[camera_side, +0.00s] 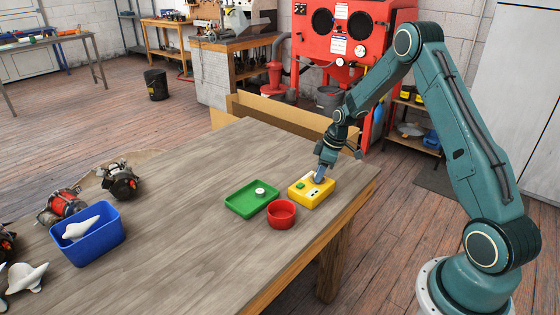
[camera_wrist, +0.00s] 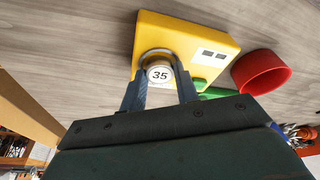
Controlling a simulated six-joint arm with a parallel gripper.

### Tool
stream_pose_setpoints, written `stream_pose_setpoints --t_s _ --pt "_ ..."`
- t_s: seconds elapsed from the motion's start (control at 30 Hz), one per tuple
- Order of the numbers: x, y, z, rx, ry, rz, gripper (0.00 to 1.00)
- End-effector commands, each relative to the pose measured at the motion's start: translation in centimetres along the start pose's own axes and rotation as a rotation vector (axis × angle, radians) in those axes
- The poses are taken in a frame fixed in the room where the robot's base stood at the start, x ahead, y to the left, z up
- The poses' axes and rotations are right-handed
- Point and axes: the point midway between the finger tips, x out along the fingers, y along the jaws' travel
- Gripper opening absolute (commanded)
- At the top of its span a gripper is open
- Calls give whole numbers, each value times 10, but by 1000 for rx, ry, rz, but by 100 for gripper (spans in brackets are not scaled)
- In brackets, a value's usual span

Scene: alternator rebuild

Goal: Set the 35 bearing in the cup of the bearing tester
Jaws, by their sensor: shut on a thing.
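The yellow bearing tester (camera_side: 323,194) stands on the table near its right edge. It also shows in the wrist view (camera_wrist: 190,35), with a small display and a dark cup rim (camera_wrist: 155,53). My gripper (camera_side: 319,178) points down at the tester. In the wrist view my gripper (camera_wrist: 160,82) is shut on the round bearing marked 35 (camera_wrist: 159,74), one finger on each side. The bearing overlaps the cup in this view. I cannot tell whether it sits inside the cup or just above it. In the side view my gripper hides the bearing and cup.
A green tray (camera_side: 240,208) with a white round piece (camera_side: 260,192) lies left of the tester. A red bowl (camera_side: 281,215) stands in front. A blue bin (camera_side: 98,245) and alternators (camera_side: 119,181) are at far left. The middle of the table is clear.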

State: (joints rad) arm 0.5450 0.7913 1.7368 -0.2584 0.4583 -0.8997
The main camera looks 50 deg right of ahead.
Motion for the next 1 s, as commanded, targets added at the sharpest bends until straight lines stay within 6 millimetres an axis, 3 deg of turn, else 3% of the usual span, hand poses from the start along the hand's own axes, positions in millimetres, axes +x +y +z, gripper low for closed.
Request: stream_pose_setpoints --t_s 0.53,0.57,0.67,1.0 --pt "2 0 0 0 0 0 8" --pt "2 0 0 0 0 0 35" --pt "2 0 0 0 0 0 54" --pt "2 0 1 0 0 0 56"
